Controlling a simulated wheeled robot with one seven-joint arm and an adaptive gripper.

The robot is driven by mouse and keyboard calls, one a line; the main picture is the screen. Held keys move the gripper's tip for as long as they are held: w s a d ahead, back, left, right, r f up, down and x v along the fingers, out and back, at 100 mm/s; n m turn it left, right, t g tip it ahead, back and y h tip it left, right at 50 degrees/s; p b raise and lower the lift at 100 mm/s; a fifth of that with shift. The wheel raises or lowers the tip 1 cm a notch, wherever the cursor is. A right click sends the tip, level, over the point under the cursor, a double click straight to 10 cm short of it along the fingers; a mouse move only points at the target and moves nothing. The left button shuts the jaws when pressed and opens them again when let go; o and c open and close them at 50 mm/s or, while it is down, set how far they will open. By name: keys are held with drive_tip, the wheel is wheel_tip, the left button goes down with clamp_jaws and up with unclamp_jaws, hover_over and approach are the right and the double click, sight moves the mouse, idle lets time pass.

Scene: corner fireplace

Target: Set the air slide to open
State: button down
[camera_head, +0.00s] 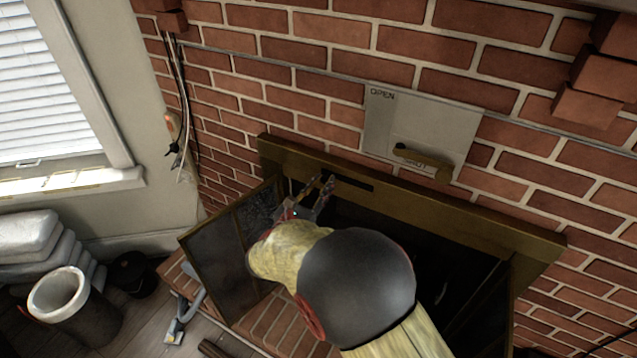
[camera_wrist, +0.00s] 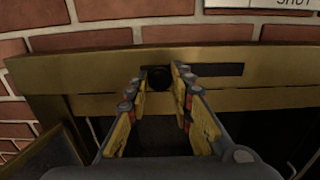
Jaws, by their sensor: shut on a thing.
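The brass fireplace frame has a dark horizontal slot (camera_head: 350,184) in its top bar, which looks like the air slide's track; the slot also shows in the wrist view (camera_wrist: 215,70). A small round black knob (camera_wrist: 159,79) sits at the slot's left end. My gripper (camera_head: 320,186) reaches the frame from the front. In the wrist view, my gripper (camera_wrist: 157,76) has a fingertip on each side of the knob and is shut on it. The slot to the right of the knob is empty. No marking beside the slot is readable.
A grey plate (camera_head: 385,130) marked OPEN and SHUT, with a brass handle (camera_head: 420,158) near its lower marking, is on the brick wall above. The left fireplace door (camera_head: 235,245) stands open beside my arm. A bin (camera_head: 75,305) stands at the lower left.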

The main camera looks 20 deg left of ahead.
drive_tip(key=c, duration=1.5)
unclamp_jaws()
drive_tip(key=shift+d, duration=0.2)
drive_tip(key=shift+c, duration=0.2)
drive_tip(key=shift+s, duration=0.1)
drive_tip(key=s+a, duration=0.1)
drive_tip(key=s, duration=1)
drive_tip(key=shift+s, duration=0.4)
